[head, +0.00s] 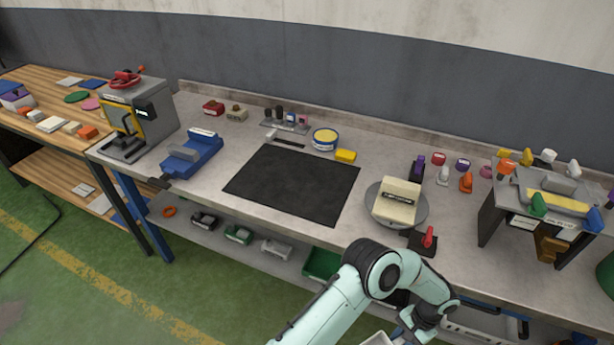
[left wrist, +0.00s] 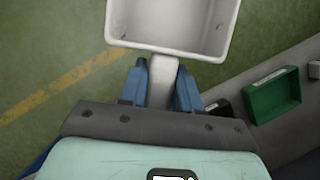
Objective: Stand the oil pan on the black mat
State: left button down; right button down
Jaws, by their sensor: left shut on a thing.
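The black mat (head: 290,185) lies flat and bare in the middle of the grey workbench. My left gripper (left wrist: 161,85) is shut on the handle of a white, open-topped oil pan (left wrist: 172,41). In the left wrist view the pan's hollow side faces the camera, with the green floor behind it. In the head view my left gripper (head: 402,335) is low at the bottom edge, in front of the bench and right of the mat. Only a sliver of the pan (head: 378,340) shows there; the rest is cut off. My right gripper is not in view.
Right of the mat is a round turntable (head: 421,213) with a cream block (head: 397,201) on it, and a red-handled lever (head: 428,237). A blue vise (head: 193,153) is left. Green bins (head: 321,263) sit below.

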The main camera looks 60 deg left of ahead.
aim_at(290, 184)
jog(key=k+j, duration=0.25)
jog(key=k+j+u, duration=0.1)
jog(key=j, duration=0.4)
jog(key=k+j, duration=0.55)
jog(key=j, duration=0.2)
jog(key=u, duration=0.05)
